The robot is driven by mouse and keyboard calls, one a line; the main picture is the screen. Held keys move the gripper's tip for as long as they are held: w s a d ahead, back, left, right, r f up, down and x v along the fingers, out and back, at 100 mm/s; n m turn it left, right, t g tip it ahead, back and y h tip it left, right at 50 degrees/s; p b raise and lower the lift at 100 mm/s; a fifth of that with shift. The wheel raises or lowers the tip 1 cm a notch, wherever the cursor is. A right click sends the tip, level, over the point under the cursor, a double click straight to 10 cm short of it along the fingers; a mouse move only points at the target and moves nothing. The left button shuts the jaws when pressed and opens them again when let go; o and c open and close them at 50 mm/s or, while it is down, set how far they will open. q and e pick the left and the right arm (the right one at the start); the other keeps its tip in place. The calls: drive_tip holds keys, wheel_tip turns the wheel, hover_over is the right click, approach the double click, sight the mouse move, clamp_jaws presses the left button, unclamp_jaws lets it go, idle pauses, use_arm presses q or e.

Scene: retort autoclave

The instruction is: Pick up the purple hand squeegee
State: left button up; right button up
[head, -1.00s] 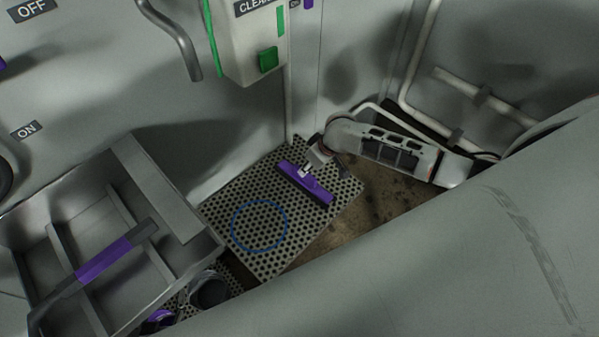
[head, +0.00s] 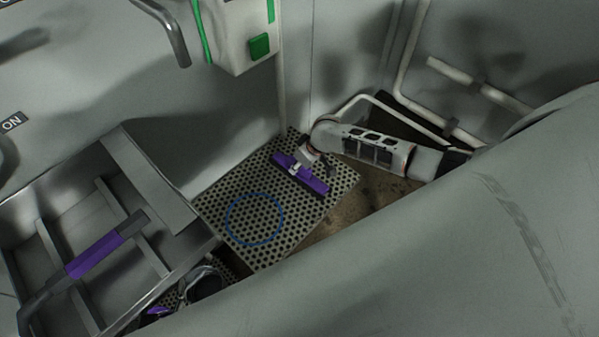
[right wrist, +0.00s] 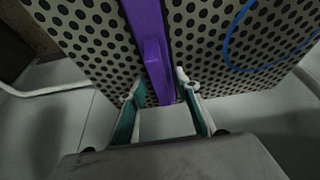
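The purple hand squeegee (head: 314,183) lies on a perforated mat (head: 230,190) in the head view. My right gripper (head: 297,168) is at its middle, reaching down from above. In the right wrist view the purple squeegee (right wrist: 147,22) runs from the top edge down to between the two fingertips of my right gripper (right wrist: 160,88). The fingers are apart, one on each side of the purple part, with a visible gap. Whether either finger touches it I cannot tell.
A grey divided tray (head: 165,190) with a purple-gripped handle (head: 95,257) stands at left. A blue ring (head: 254,245) marks the mat. A large grey curved surface (head: 420,260) fills the lower right. Pipes (head: 480,85) run along the wall behind my right arm.

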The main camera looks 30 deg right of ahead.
drive_tip(key=shift+f, duration=0.25)
idle(0.4)
clamp_jaws()
